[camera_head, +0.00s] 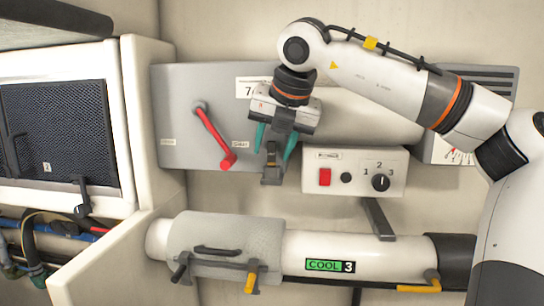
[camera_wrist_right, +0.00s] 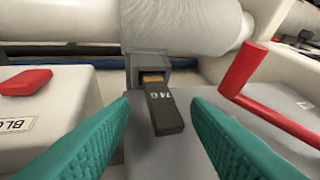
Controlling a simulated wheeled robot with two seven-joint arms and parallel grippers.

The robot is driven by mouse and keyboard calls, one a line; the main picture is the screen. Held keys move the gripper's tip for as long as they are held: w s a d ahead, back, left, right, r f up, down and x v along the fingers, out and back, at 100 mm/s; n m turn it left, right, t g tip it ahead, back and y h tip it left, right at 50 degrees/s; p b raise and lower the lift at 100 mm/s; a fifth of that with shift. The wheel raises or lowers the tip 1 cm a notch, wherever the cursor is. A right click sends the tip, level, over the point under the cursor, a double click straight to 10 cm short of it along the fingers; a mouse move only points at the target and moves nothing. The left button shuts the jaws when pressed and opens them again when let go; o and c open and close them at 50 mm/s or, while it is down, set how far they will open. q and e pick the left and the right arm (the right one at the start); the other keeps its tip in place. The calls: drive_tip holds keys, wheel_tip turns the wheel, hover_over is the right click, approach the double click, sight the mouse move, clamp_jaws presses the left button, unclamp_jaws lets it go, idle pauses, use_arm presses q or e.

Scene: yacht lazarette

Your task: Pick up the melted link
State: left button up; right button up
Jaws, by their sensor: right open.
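My right gripper (camera_head: 275,146) is open and points down above the holder. Its teal fingers stand on either side of the link, apart from it in the wrist view. My left gripper is not in view.
A red lever (camera_head: 213,135) on the grey panel (camera_head: 185,90) is close to the left of my right gripper. A white control box (camera_head: 355,171) with a red switch is close on its right. Below runs a white cylinder marked COOL 3 (camera_head: 375,250) with a grey clamp cover (camera_head: 225,240).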

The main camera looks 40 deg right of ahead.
drive_tip(key=shift+s+a+r, duration=0.1)
drive_tip(key=shift+s+a, duration=0.05)
drive_tip(key=c, duration=0.8)
clamp_jaws()
drive_tip(key=shift+s+d, duration=0.15)
drive_tip(key=shift+d, duration=0.15)
drive_tip(key=shift+a, duration=0.1)
